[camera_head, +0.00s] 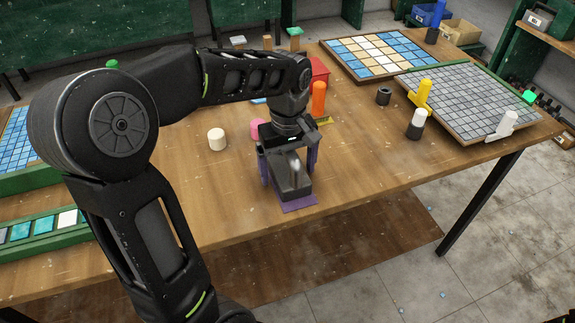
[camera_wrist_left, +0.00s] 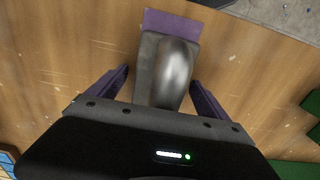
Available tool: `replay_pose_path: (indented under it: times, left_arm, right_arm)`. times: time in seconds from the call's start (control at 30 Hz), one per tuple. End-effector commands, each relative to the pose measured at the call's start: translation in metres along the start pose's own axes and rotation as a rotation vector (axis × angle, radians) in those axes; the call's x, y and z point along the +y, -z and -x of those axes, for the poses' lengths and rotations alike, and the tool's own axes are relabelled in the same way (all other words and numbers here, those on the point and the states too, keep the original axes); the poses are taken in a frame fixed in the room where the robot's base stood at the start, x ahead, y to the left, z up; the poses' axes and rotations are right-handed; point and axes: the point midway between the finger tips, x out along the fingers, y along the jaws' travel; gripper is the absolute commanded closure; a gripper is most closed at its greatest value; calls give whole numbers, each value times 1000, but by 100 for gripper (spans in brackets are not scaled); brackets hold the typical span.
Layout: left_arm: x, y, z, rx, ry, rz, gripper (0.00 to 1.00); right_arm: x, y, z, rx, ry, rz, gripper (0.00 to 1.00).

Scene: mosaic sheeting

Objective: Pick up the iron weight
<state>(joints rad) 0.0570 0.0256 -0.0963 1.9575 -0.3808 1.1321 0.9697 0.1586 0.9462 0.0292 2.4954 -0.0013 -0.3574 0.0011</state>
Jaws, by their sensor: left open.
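The iron weight (camera_head: 294,184) is a dark grey block with a lighter rounded metal handle on top. It stands on a purple mat (camera_head: 300,203) near the front edge of the wooden table. My left gripper (camera_head: 288,168) is above the weight, with its two purple fingers on either side of it. In the left wrist view the weight (camera_wrist_left: 168,68) lies between the open fingers (camera_wrist_left: 162,88), with a gap visible on both sides. Part of the purple mat (camera_wrist_left: 172,20) shows beyond it. My right gripper is not in view.
A white cylinder (camera_head: 217,139) and a pink piece (camera_head: 257,127) stand left of the gripper. An orange piece (camera_head: 319,98), a black ring (camera_head: 384,96) and a black-and-white cylinder (camera_head: 416,124) stand to the right. The table front is largely clear.

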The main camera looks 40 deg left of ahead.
Motion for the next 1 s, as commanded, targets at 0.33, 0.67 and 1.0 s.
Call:
replay_pose_path:
  times: [0.33, 0.67, 1.0]
  left_arm:
    - [0, 0, 0, 0, 0, 0, 14]
    - [0, 0, 0, 0, 0, 0, 41]
    - [0, 0, 0, 0, 0, 0, 69]
  right_arm:
    - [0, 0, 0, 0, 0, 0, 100]
    - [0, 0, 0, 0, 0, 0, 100]
    - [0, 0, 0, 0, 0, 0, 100]
